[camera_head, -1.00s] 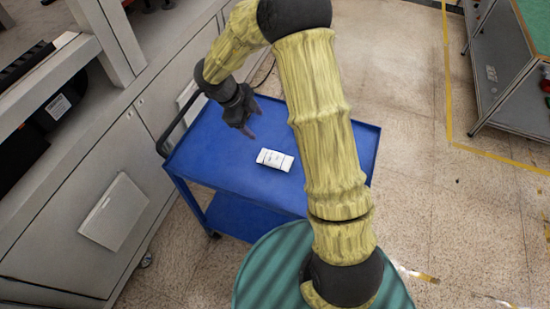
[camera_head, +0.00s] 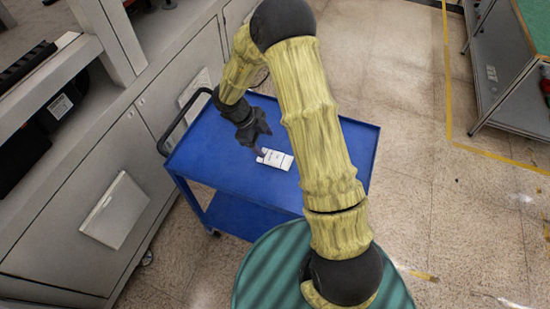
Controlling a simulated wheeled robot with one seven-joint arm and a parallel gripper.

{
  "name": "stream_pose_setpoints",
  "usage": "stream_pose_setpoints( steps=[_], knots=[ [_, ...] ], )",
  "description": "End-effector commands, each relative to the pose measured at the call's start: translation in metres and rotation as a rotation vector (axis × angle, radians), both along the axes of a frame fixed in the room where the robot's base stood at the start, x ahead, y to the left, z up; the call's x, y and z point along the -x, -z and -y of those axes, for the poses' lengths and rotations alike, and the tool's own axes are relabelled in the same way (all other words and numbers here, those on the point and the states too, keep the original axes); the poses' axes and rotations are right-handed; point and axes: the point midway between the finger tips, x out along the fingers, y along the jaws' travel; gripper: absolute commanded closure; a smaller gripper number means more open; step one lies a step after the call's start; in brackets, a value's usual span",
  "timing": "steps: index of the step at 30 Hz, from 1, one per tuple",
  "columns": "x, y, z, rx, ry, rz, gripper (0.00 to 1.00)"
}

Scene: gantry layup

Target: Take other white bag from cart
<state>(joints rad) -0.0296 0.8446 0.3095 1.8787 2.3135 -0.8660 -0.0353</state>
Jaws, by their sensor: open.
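One white bag (camera_head: 276,160) with dark print lies flat on the top of the blue cart (camera_head: 215,165). My gripper (camera_head: 260,150) is dark and open. It is at the left end of the bag, with its fingertips pointing down close to it. A fingertip overlaps the bag's left end in the picture; I cannot tell whether it touches. My yellow-sleeved arm hides the right part of the cart top.
The cart has a black handle (camera_head: 185,122) on its left and a lower shelf (camera_head: 235,217). A grey cabinet (camera_head: 115,150) stands along the left. A grey bench (camera_head: 505,85) is at the upper right. The floor between is open.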

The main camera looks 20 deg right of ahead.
Motion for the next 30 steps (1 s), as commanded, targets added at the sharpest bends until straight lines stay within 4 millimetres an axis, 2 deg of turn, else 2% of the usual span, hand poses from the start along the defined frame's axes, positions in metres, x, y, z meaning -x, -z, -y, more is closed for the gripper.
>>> stream_pose_setpoints(
  steps=[3, 7, 20, 30],
  knots=[
    [0.003, 0.019, 0.008, 0.002, -0.002, -0.004, 0.35],
    [0.004, 0.035, 0.014, 0.001, -0.002, -0.001, 0.35],
    [0.004, 0.041, 0.016, 0.0, -0.003, 0.0, 0.35],
    [0.008, 0.082, 0.025, 0.001, -0.003, -0.002, 0.35]
  ],
)
